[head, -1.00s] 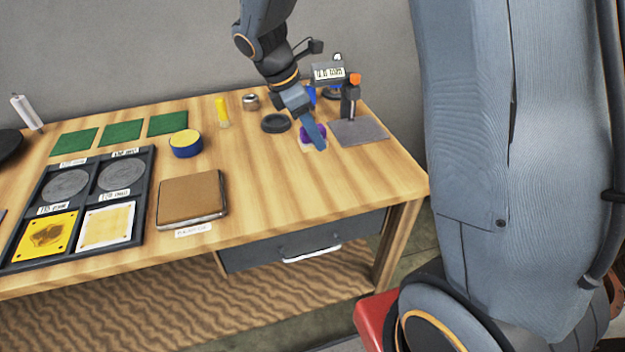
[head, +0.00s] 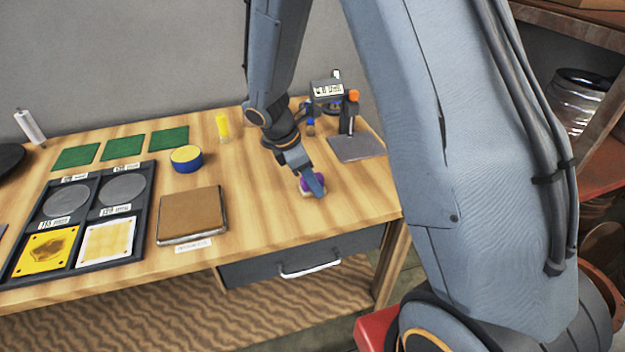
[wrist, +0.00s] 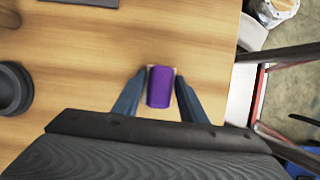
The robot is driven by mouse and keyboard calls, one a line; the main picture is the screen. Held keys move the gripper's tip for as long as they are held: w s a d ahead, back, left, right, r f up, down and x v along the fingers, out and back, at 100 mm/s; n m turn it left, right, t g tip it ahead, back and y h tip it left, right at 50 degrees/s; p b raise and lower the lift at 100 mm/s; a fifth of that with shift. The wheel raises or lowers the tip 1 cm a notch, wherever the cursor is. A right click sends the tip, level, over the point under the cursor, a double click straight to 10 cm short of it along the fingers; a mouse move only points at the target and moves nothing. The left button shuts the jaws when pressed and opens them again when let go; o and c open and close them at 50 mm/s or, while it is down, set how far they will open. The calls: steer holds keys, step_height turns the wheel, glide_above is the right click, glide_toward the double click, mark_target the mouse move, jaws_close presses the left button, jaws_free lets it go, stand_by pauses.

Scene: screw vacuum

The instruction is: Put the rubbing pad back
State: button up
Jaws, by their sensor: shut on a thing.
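The rubbing pad, a purple block (head: 306,184) with a pale underside, is between the fingers of my gripper (head: 315,187). It is low over the right part of the wooden table; I cannot tell whether it touches the top. In the wrist view the purple pad (wrist: 160,88) sits between the two blue-grey fingers of my gripper (wrist: 161,76), which is shut on it. A finger hides part of the pad in the head view.
A brown pad in a metal tray (head: 192,212) lies to the left. A stand with a grey base plate (head: 357,147) is behind to the right. A blue-and-yellow tin (head: 186,158) and a dark sample tray (head: 147,205) are farther left. The table front around my gripper is clear.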

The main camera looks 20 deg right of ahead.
steer(key=shift+f, duration=0.15)
steer(key=o, duration=1.4)
steer(key=b+v, duration=0.2)
steer(key=v, duration=1)
steer(key=shift+s+d+f+m+y, duration=0.55)
steer(key=shift+s+d+m+y, duration=0.25)
steer(key=shift+s+m, duration=2.15)
steer(key=shift+s+d+f+m+y, duration=0.55)
steer(key=shift+s+d+m+y, duration=0.2)
steer(key=shift+s+m, duration=2.2)
steer(key=shift+s+d+f+m+y, duration=0.55)
steer(key=shift+s+d+m+y, duration=0.25)
steer(key=shift+s+m, duration=2.15)
steer(key=shift+w, duration=0.2)
